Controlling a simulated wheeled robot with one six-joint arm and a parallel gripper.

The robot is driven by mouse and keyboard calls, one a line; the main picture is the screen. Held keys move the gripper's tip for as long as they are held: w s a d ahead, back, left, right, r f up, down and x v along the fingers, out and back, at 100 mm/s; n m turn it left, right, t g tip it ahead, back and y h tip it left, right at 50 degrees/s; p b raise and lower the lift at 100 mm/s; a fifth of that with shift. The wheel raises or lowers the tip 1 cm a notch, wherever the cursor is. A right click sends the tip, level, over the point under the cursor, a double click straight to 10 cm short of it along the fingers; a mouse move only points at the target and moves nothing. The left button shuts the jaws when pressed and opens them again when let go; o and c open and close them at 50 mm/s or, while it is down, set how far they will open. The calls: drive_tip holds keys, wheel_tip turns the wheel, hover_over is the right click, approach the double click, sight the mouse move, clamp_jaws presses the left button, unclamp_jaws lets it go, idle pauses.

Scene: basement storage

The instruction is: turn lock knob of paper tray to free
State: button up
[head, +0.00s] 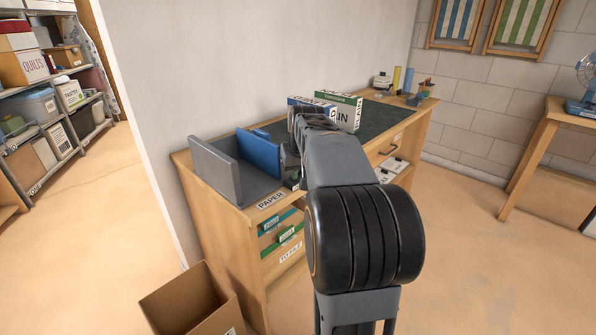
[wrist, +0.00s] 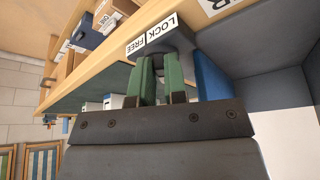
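The paper tray is a grey holder (head: 216,172) with a blue upright plate (head: 259,153) on the left end of the wooden desk; its blue part (wrist: 210,82) also shows in the wrist view. The dark lock knob (wrist: 177,38) sits beside a white label (wrist: 152,36) reading LOCK and FREE. My gripper (wrist: 162,62) has its two green fingers reaching up to the knob, with a narrow gap between them. Whether the fingers press on the knob is unclear, and so is the knob's exact turn. In the head view my arm hides the knob.
The desk (head: 408,124) has a dark green mat, white boxes (head: 345,112) behind my arm and small items at its far end.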

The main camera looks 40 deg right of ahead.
clamp_jaws()
drive_tip(key=shift+a+r+m+h+p, duration=0.15)
drive_tip(key=shift+m+h+p, duration=0.15)
drive_tip(key=shift+m+p, duration=0.45)
drive_tip(key=shift+w+m+g+p, duration=0.1)
drive_tip(key=shift+m+g+p, duration=0.2)
drive_tip(key=shift+m, duration=0.45)
drive_tip(key=shift+h, duration=0.3)
drive_tip(key=o, duration=0.5)
unclamp_jaws()
